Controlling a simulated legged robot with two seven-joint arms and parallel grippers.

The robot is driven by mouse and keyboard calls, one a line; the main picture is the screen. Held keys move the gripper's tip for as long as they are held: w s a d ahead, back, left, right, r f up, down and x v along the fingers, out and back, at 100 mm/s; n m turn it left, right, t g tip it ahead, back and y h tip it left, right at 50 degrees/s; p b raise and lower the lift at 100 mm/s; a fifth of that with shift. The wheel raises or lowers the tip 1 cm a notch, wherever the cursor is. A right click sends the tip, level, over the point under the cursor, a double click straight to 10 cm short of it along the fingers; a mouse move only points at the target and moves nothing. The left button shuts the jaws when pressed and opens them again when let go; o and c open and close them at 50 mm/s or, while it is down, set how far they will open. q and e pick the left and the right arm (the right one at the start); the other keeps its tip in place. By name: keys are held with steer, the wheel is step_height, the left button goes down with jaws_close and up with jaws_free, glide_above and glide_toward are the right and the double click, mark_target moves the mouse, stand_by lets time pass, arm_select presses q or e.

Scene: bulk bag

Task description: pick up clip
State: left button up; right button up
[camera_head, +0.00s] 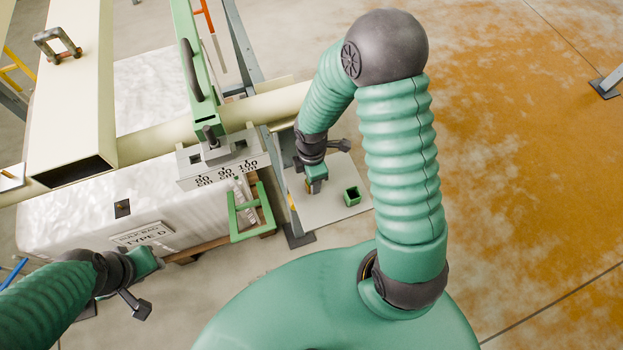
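I cannot make out the clip for certain. A grey shelf plate (325,206) stands right of the bag frame and carries a small green open-topped square holder (351,196). My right gripper (315,184) points down over the left part of this plate, left of the holder. A small orange-brown bit shows at its tip, but I cannot tell what it is. The fingers are too small to read as open or shut. My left gripper (155,262) is at the lower left, in front of the white bulk bag (85,215). Its finger state is unclear.
A cream beam (72,95) and a green bar with a dark handle (190,62) stand over the bag. A plate with size marks (222,172) and a green bracket (262,215) lie left of the shelf. Open floor (530,170) lies to the right.

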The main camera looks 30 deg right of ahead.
steer(key=shift+w, duration=0.1)
steer(key=shift+c, duration=1.1)
steer(key=shift+d, duration=0.1)
steer(key=c, duration=0.7)
jaws_close()
